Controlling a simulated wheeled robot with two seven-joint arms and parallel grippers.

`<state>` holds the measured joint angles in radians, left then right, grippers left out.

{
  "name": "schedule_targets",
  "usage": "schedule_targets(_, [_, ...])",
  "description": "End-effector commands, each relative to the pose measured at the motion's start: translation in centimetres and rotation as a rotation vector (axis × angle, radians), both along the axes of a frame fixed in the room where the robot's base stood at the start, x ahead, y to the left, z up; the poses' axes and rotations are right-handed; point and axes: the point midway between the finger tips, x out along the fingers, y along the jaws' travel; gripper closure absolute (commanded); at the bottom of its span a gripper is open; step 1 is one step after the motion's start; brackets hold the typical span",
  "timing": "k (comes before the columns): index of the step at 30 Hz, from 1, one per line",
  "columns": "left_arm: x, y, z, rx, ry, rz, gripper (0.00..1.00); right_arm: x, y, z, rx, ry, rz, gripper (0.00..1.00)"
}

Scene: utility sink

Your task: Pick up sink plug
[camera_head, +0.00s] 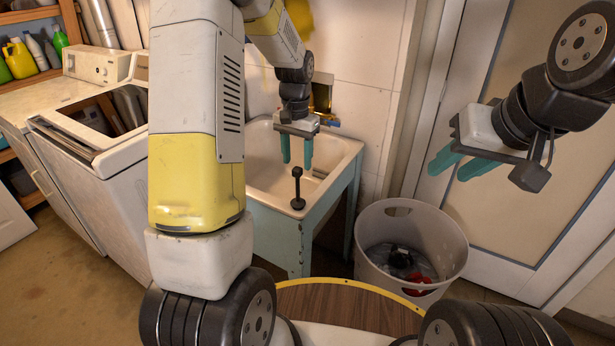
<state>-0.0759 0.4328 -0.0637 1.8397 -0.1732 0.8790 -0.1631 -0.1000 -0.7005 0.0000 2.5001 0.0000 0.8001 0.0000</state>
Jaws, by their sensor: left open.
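The black sink plug (298,188), a thin upright stem with a knob on top and a wider foot, stands at the front rim of the white utility sink (345,150). My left gripper (297,166) points down over the basin, its two teal fingers apart and empty. In the picture its fingertips are just above the plug's knob; I cannot tell the exact depth between them. My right gripper (455,172) is off to the right in front of the door, its teal fingers apart with nothing between them.
A grey bin (440,235) with dark and red items stands right of the sink. A white washing machine (105,170) stands left, partly behind my arm. A brass-coloured tap (321,95) is at the sink's back. A door (515,220) is at the right.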

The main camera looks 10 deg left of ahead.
Motion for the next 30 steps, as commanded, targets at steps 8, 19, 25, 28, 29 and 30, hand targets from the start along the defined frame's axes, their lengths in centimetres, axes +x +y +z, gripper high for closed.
schedule_targets(8, [-0.2,0.0,-3.3,0.001,0.005,0.000,0.51,0.0,0.0,0.0,0.000,0.000,0.000,0.64])
schedule_targets(19, [-0.3,0.0,-7.4,0.001,0.002,0.001,0.51,0.0,0.0,0.0,0.000,0.000,0.000,0.64])
schedule_targets(25, [-0.3,0.0,-7.4,0.000,0.001,0.001,0.53,0.0,0.0,0.0,0.000,0.000,0.000,0.64])
schedule_targets(28, [-0.3,0.0,-7.4,0.000,0.001,0.001,0.72,0.0,0.0,0.0,0.000,0.000,0.000,0.64])
schedule_targets(29, [-0.3,0.0,-7.4,0.000,0.001,0.001,0.78,0.0,0.0,0.0,0.000,0.000,0.000,0.64])
schedule_targets(30, [-0.3,0.0,-7.4,0.000,0.001,0.001,0.86,0.0,0.0,0.0,0.000,0.000,0.000,0.64])
